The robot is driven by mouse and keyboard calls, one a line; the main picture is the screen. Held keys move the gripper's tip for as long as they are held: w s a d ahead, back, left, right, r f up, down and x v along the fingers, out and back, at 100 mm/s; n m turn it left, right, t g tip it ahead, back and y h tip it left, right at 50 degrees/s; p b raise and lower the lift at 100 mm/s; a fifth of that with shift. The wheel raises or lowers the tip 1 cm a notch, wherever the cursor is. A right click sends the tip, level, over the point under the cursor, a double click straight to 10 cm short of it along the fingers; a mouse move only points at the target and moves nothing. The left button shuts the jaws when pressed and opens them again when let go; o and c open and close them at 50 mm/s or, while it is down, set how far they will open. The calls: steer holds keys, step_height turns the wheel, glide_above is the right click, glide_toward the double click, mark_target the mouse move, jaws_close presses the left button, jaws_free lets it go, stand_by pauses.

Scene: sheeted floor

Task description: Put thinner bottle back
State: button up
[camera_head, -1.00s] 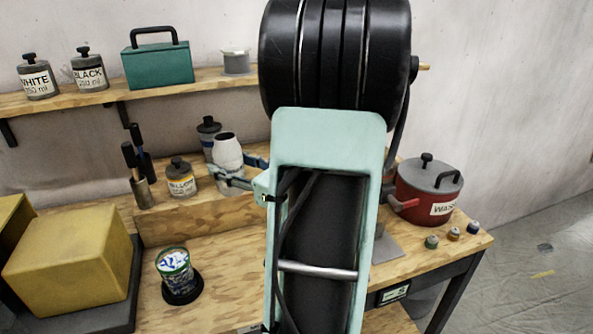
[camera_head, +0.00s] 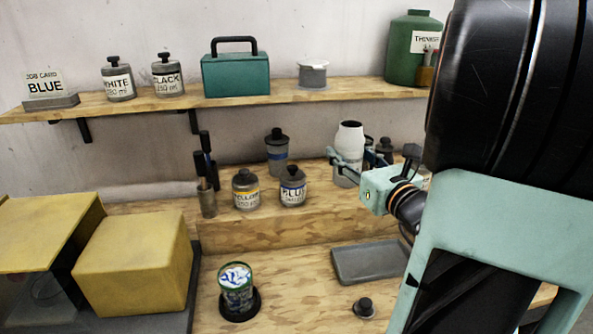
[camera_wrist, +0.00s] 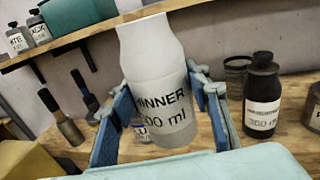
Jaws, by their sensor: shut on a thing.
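The thinner bottle (camera_head: 348,150) is whitish and translucent, with "THINNER" partly readable on it in the wrist view (camera_wrist: 160,80). My gripper (camera_head: 350,167) is shut around its sides and holds it upright. In the wrist view, my gripper's blue-padded fingers (camera_wrist: 160,112) flank the bottle. In the head view the bottle is by the raised wooden step at the back of the bench, right of the blue jar. I cannot tell whether its base touches the step.
The upper shelf (camera_head: 330,90) holds a green thinner can (camera_head: 408,60). A paint cup (camera_head: 237,285) and grey tray (camera_head: 368,263) are in front.

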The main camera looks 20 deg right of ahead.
steer(key=shift+w+d+f+b, duration=0.75)
steer(key=shift+w+f+b, duration=0.35)
steer(key=shift+w+f, duration=0.8)
steer(key=shift+w+d+f+b, duration=0.8)
steer(key=shift+w+f+b, duration=0.25)
steer(key=shift+w+f, duration=0.8)
steer(key=shift+w+d+f+b, duration=0.75)
steer(key=shift+w+f+b, duration=0.6)
steer(key=shift+f, duration=0.85)
steer(key=shift+w+f, duration=0.1)
steer(key=shift+w, duration=0.1)
steer(key=shift+f, duration=0.15)
steer(key=o, duration=1.6)
steer(key=shift+c, duration=0.2)
steer(key=shift+r, duration=0.2)
steer(key=shift+s, duration=0.35)
steer(key=s, duration=1.1)
steer(key=shift+s+a, duration=0.2)
